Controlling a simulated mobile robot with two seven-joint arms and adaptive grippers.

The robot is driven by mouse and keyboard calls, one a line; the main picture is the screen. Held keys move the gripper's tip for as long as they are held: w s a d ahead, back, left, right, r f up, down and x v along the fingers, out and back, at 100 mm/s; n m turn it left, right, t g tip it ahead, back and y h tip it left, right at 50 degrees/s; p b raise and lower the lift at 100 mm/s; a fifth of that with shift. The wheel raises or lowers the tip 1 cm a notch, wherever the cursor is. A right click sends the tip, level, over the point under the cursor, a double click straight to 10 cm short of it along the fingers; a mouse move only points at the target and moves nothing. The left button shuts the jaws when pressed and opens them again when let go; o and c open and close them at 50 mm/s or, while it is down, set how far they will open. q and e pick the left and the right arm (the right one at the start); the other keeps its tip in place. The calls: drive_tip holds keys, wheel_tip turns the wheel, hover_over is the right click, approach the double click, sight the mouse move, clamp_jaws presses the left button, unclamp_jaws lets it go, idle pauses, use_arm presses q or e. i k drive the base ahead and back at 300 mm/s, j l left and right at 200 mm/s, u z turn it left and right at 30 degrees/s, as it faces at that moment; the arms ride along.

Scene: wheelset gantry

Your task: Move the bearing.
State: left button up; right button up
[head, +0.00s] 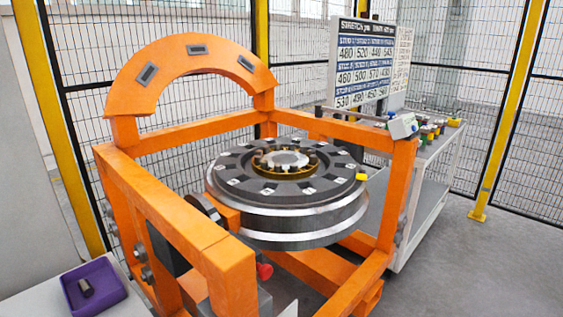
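A large dark wheel (287,190) with a bright metal rim lies flat inside the orange gantry frame (180,215). At its middle is a brass-coloured ring (284,172) around a pale metal hub (285,159); this may be the bearing, but I cannot tell for sure. A small dark cylindrical part (86,287) lies in a purple tray (115,287) at the lower left. Neither of my grippers is in view.
An orange arch rises at the back of the frame. A grey cart (428,185) with small coloured items stands behind right, near a number board (366,65). Black mesh fencing with yellow posts (508,110) encloses the area. Floor at the lower right is clear.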

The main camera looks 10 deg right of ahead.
sight(277, 163)
drive_tip(key=i+l+u, duration=0.1)
drive_tip(key=l+u, duration=0.3)
drive_tip(key=i+l+u, duration=0.1)
drive_tip(key=u, duration=0.3)
drive_tip(key=l+u, duration=0.4)
